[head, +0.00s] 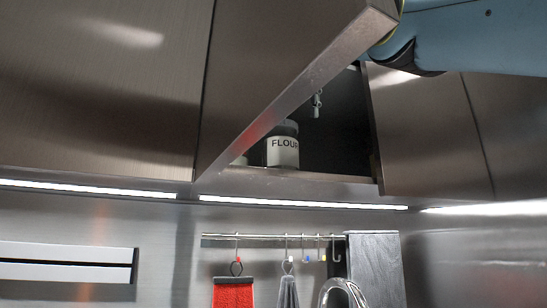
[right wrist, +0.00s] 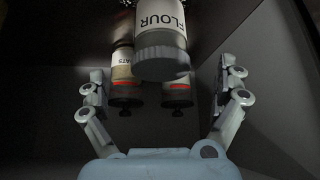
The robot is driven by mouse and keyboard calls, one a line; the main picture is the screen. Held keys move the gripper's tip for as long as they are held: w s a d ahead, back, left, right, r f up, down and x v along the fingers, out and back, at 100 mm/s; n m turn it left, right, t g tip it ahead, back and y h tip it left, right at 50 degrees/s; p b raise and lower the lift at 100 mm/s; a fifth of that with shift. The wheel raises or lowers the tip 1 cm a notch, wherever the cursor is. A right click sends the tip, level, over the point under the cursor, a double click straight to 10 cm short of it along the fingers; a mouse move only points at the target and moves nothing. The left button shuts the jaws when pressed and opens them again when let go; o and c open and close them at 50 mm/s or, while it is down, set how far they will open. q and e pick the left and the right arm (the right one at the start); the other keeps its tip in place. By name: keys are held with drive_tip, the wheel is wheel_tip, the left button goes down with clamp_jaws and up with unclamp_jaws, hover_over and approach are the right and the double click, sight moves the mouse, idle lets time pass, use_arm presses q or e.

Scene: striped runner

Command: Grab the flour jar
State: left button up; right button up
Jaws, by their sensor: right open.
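The flour jar (head: 283,153) stands upright in the open cabinet in the head view, white with a dark "FLOUR" label and a grey lid. The open door hides part of its upper left. In the right wrist view the jar (right wrist: 160,30) appears upside down at the top middle, its grey lid toward me. My right gripper (right wrist: 160,74) is open and empty. Its fingers are to either side of the jar in the picture, and no contact shows. My left gripper is not in view.
The open cabinet door (head: 290,75) slants in front of the cabinet. An oats jar (right wrist: 122,65) and another dark-lidded jar (right wrist: 176,92) are near the flour jar in the right wrist view. A hanging rail (head: 262,236) with a red cloth (head: 233,292) is below.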

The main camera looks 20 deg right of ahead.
sight(288, 121)
drive_tip(key=x, duration=0.4)
drive_tip(key=shift+w+f, duration=0.15)
drive_tip(key=shift+f, duration=0.15)
drive_tip(key=x, duration=0.4)
drive_tip(key=shift+w+a+f, duration=0.1)
drive_tip(key=shift+w+f, duration=0.05)
drive_tip(key=shift+f, duration=0.15)
drive_tip(key=shift+w+f, duration=0.25)
drive_tip(key=shift+f, duration=0.1)
drive_tip(key=shift+s+r, duration=0.1)
drive_tip(key=shift+s, duration=0.05)
drive_tip(key=shift+c, duration=1.4)
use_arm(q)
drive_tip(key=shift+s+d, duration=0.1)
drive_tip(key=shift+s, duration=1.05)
use_arm(e)
drive_tip(key=c, duration=1.3)
